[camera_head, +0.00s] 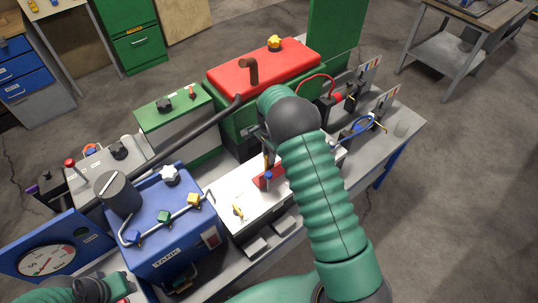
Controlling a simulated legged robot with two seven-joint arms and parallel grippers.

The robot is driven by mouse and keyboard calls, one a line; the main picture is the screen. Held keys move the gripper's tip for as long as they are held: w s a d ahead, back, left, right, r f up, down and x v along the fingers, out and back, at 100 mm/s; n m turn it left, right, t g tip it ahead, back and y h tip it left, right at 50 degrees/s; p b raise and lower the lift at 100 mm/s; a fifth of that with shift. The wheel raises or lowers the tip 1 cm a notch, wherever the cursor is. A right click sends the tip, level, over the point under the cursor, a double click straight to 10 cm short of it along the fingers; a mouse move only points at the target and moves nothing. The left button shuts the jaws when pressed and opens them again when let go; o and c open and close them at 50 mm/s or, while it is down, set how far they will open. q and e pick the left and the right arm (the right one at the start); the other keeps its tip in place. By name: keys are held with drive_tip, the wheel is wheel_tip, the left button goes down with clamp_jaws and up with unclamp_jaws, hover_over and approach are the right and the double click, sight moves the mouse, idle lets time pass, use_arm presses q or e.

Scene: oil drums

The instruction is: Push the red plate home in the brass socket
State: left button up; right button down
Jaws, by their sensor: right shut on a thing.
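The red plate (264,181) is a small red piece low over the white-topped box in the middle of the bench. It is partly covered by my right arm and a small blue-topped part. My right gripper (266,152) is mostly hidden behind its own dark wrist. It points down at the plate and is shut on it. I cannot make out the brass socket clearly; a small yellow-brass fitting (238,211) shows on the white top. My left arm shows only at the bottom left edge, and its gripper's fingers cannot be made out.
A blue tank (170,235) with a bent pipe and coloured knobs stands left of the white top (228,190). A red-topped green tank (232,78) stands behind. A pressure gauge (47,261) is at lower left.

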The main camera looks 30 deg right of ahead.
drive_tip(key=shift+f, duration=0.5)
drive_tip(key=c, duration=1.3)
unclamp_jaws()
drive_tip(key=shift+o, duration=0.2)
wheel_tip(320, 180, up, 17)
drive_tip(key=b, duration=0.3)
drive_tip(key=s+a+f+n+t, duration=0.1)
drive_tip(key=s+a+f+n, duration=0.2)
drive_tip(key=s+a+n, duration=0.2)
drive_tip(key=s+a+f+n+b, duration=0.1)
drive_tip(key=s+a+f+n, duration=0.2)
drive_tip(key=s, duration=0.6)
drive_tip(key=s+a+f+n+t, duration=0.1)
drive_tip(key=s+a+f+n, duration=0.2)
drive_tip(key=s+a+n, duration=0.3)
drive_tip(key=a+n, duration=0.1)
drive_tip(key=n, duration=0.2)
drive_tip(key=shift+s+a+f+t, duration=0.15)
drive_tip(key=shift+s+t, duration=0.15)
drive_tip(key=shift+s, duration=0.1)
